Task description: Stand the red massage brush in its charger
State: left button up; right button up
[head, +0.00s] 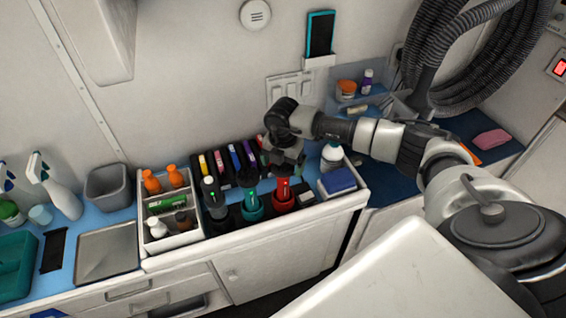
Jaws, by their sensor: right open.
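The red massage brush (284,197) stands upright at the right end of a row of similar tools on the counter, with a small green light showing on it. Its foot is in or at a dark charger base (303,197); I cannot tell how fully it is seated. My right gripper (285,172) is open, pointing down directly above the brush at its top end. The fingers partly hide the top of the brush, and I cannot tell whether they touch it. My left gripper is not in view.
A teal tool (251,206) and a black tool (214,203) stand just left. Behind is a rack of coloured cartridges (222,163). A white caddy (180,238) with bottles is at left.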

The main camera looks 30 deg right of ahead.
notch_tip(320, 180, up, 12)
jog(key=b, duration=0.4)
jog(key=shift+r, duration=0.15)
